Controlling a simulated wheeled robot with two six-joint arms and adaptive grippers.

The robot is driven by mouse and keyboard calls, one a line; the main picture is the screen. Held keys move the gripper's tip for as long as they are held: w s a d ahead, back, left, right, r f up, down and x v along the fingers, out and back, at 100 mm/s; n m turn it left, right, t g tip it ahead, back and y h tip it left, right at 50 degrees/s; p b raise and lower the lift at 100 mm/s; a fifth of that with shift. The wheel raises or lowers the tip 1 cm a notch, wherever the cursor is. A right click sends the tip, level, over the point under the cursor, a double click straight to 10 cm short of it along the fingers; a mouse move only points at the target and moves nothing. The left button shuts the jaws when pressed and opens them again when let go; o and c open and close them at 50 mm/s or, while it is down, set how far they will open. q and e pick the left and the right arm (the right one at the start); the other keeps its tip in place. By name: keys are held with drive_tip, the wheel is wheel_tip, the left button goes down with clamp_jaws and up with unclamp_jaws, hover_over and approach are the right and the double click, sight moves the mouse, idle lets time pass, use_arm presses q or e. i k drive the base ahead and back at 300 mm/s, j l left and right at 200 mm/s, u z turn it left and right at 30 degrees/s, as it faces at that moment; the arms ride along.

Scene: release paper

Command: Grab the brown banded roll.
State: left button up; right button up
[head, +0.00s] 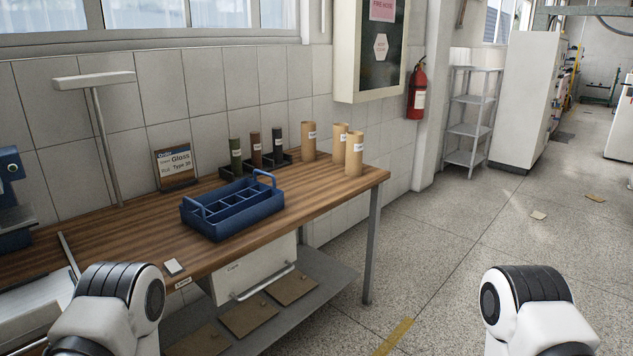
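A slim reddish-brown roll with a pale label band (256,149) stands upright in a dark holder (281,160) at the back of the wooden table. A dark green roll (236,154) stands to its left and a black roll (278,143) to its right, both with pale labels. Three wider tan rolls with white labels, one of them the left tan roll (309,142), stand farther right. Part of each of my arms shows at the bottom of the view, but neither gripper is in view.
A blue divided tray (232,209) with handles sits on the table in front of the rolls. A shelf below the table holds flat brown pieces. Floor to the right is mostly clear.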

sight(256, 156)
drive_tip(key=i+l+u, duration=0.3)
drive_tip(key=i, duration=0.35)
drive_tip(key=i+l+u, duration=0.3)
drive_tip(key=i+l, duration=0.2)
drive_tip(key=i, duration=0.05)
